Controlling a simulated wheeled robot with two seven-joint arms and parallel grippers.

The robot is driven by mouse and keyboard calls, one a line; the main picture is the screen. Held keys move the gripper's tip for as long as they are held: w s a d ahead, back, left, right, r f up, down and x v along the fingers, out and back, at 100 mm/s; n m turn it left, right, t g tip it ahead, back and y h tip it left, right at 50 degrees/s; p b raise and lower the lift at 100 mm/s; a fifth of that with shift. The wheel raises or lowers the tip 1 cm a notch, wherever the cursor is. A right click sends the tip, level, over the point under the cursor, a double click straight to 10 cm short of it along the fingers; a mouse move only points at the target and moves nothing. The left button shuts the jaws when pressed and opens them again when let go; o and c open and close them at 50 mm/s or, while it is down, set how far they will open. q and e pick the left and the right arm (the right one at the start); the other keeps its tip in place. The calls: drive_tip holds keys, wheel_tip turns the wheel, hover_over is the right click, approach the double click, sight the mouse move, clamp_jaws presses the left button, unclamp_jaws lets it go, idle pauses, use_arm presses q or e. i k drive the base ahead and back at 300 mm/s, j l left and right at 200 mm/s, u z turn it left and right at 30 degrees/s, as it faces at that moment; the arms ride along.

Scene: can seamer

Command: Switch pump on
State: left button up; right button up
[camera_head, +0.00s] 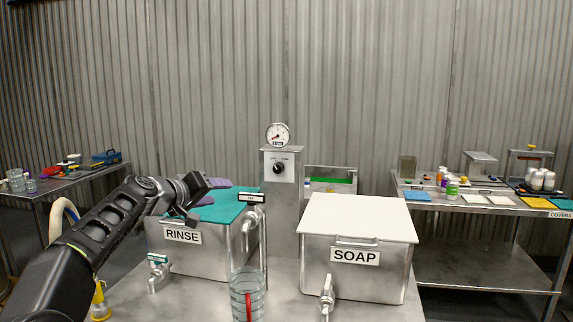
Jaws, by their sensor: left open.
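The gauge needle is hard to read. My left gripper (203,199) is open, in front of and above the rinse tank, left of the knob and apart from it. My right gripper is not in view.
The SOAP tank (325,278) with white lid stands right. A clear container (247,297) stands in front. Side tables hold glasses and bottles.

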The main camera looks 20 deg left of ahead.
sight(278, 167)
drive_tip(key=i+l, duration=0.1)
drive_tip(key=i, duration=0.3)
drive_tip(key=i+l, duration=0.1)
drive_tip(key=i, duration=0.35)
